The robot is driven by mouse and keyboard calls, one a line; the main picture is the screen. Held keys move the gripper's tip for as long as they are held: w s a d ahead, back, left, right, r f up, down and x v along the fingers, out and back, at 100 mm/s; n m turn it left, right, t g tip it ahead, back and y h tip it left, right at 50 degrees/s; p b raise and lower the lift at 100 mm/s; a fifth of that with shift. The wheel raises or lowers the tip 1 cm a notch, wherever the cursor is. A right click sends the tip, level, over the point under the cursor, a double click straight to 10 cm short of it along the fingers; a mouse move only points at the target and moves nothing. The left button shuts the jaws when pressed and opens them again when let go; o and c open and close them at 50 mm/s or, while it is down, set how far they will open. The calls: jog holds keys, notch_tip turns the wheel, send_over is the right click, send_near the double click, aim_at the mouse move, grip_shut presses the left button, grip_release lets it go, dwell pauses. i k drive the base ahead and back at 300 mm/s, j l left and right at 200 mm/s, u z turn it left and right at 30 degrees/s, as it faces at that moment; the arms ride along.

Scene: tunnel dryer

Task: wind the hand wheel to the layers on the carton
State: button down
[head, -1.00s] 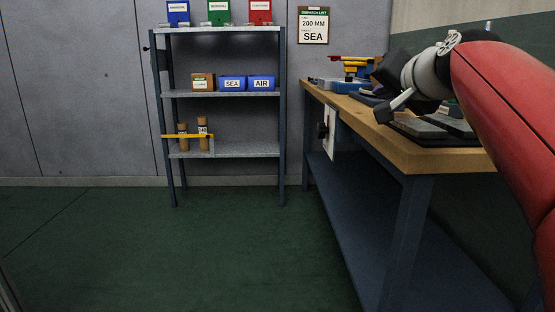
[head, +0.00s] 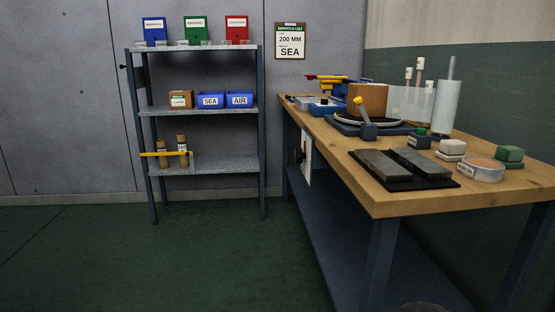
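A white panel with a dark knob (head: 306,157) hangs at the bench's left side. A small brown carton with a white label (head: 181,100) is on the middle shelf; its print is too small to read. My gripper is out of view.
The wooden workbench (head: 390,196) holds two grey stones on a black mat (head: 407,181), a white roll (head: 445,106) and small pots. A shelf rack (head: 200,108) holds blue SEA and AIR bins. A wall board (head: 290,41) reads 200 MM, SEA. Green floor (head: 200,255) is clear.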

aim_at(299, 155)
jog(key=i+j+u, duration=0.1)
jog(key=i+j, duration=0.15)
jog(key=j, duration=0.25)
jog(key=i+j, duration=0.25)
jog(key=j, duration=0.2)
jog(key=i+j+u, duration=0.15)
jog(key=i+j, duration=0.15)
jog(key=j, duration=0.2)
jog(key=i+j+z, duration=0.15)
jog(key=i, duration=0.35)
jog(key=i+j+z, duration=0.15)
jog(key=i, duration=0.3)
jog(key=i+j+z, duration=0.15)
jog(key=i, duration=0.35)
jog(key=i+z, duration=0.25)
jog(key=z, duration=0.2)
jog(key=i+j+z, duration=0.15)
jog(key=z, duration=0.3)
jog(key=i+j+z, duration=0.2)
jog(key=z, duration=0.2)
jog(key=i+j+z, duration=0.25)
jog(key=z, duration=0.2)
jog(key=i+j+z, duration=0.15)
jog(key=j+z, duration=0.3)
jog(key=i+j+z, duration=0.1)
jog(key=j+z, duration=0.3)
jog(key=i+j+z, duration=0.1)
jog(key=z, duration=0.25)
jog(key=j+z, duration=0.75)
